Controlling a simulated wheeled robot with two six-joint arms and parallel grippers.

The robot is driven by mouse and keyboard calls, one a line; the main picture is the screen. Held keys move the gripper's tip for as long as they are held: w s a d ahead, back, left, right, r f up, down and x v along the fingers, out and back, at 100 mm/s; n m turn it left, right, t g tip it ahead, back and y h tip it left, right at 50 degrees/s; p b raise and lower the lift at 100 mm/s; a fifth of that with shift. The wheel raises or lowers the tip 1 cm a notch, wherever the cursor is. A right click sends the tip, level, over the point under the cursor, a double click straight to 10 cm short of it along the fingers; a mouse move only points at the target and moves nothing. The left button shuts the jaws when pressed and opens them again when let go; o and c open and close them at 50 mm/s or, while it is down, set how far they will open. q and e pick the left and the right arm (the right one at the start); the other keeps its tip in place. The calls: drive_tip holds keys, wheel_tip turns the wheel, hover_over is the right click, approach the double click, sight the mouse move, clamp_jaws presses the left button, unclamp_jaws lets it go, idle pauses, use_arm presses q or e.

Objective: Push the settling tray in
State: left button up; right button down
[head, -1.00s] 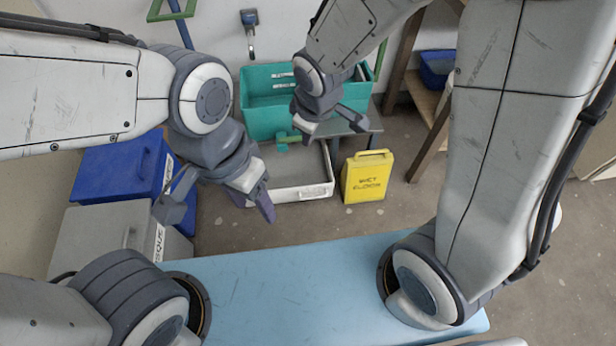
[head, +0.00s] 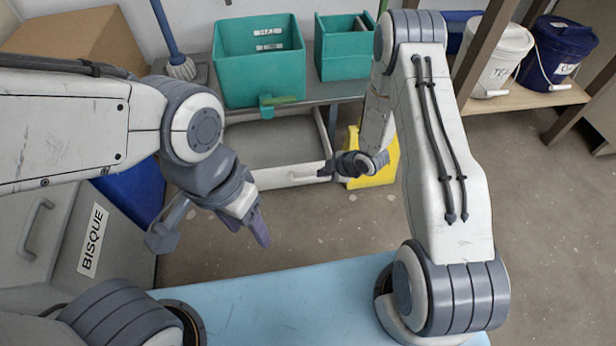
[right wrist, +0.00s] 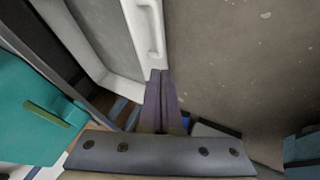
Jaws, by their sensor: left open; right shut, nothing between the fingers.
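The settling tray (head: 292,177), grey inside with a white rim, sits pulled out at floor level below the bench with the teal tubs. In the right wrist view its white front wall (right wrist: 143,62) and pale handle (right wrist: 152,30) show close up. My right gripper (head: 327,170) is shut and empty at the right end of the tray's front wall. In the right wrist view its closed fingertips (right wrist: 159,76) are at or against that wall near the handle; I cannot tell whether they touch. My left gripper (head: 210,238) is open and empty, left of the tray in the picture.
Two teal tubs (head: 259,62) stand on the grey bench above the tray. A yellow wet-floor sign (head: 385,165) stands right of the tray, close behind my right gripper. A grey bin marked BISQUE (head: 55,235) is at left. Floor in front of the tray is clear.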

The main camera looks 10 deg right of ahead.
drive_tip(key=b+x, duration=0.2)
drive_tip(key=x, duration=0.2)
drive_tip(key=w+b+x, duration=0.1)
drive_tip(key=b+x, duration=0.1)
drive_tip(key=x, duration=0.1)
drive_tip(key=w+b+x, duration=0.1)
drive_tip(key=b+x, duration=0.2)
drive_tip(key=x, duration=0.1)
drive_tip(key=shift+w+d+r, duration=0.1)
drive_tip(key=shift+d+r, duration=0.1)
drive_tip(key=shift+w+b, duration=0.3)
drive_tip(key=shift+w, duration=0.2)
use_arm(q)
wheel_tip(320, 180, down, 8)
use_arm(e)
drive_tip(key=shift+w+r, duration=0.15)
